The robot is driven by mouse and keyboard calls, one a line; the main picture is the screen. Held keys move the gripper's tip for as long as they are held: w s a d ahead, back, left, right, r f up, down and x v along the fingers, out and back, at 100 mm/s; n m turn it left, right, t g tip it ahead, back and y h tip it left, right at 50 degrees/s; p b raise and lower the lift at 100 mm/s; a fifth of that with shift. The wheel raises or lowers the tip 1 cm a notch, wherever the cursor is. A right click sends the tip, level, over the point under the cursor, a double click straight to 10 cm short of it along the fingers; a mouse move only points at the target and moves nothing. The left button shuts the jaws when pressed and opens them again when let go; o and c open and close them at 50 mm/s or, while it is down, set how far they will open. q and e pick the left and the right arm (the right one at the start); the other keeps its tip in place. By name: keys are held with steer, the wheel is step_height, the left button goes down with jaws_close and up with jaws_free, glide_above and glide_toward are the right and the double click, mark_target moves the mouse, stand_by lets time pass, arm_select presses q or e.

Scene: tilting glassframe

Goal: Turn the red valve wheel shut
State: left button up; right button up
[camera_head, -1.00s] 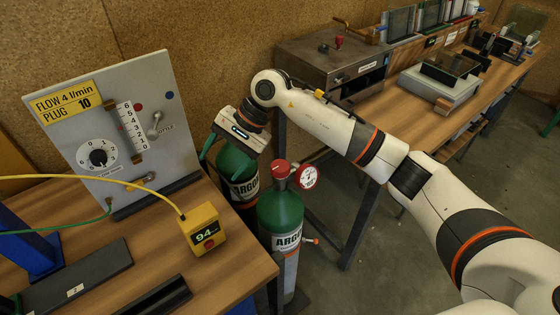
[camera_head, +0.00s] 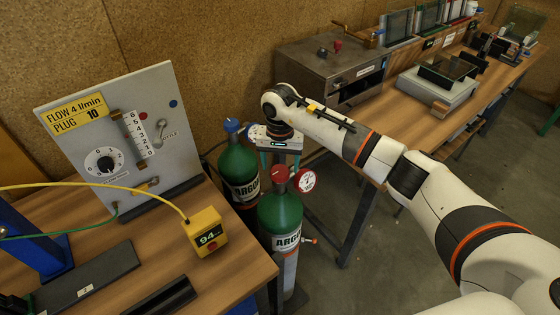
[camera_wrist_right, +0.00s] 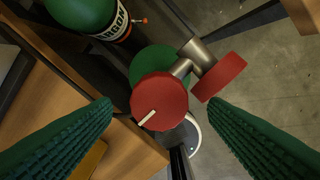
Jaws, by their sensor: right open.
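The red valve wheel (camera_head: 281,169) sits on top of the front green argon cylinder (camera_head: 281,212). In the right wrist view the red wheel (camera_wrist_right: 159,101) is a round disc with a pale line across it. My left gripper is not in view.
A red-rimmed gauge (camera_head: 307,180) projects from the front cylinder's right side. The rear argon cylinder (camera_head: 238,170) has a blue wheel (camera_head: 231,125). A steel box (camera_head: 325,65) stands on the right bench.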

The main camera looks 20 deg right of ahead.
steer(key=shift+f, duration=1.05)
steer(key=c, duration=1)
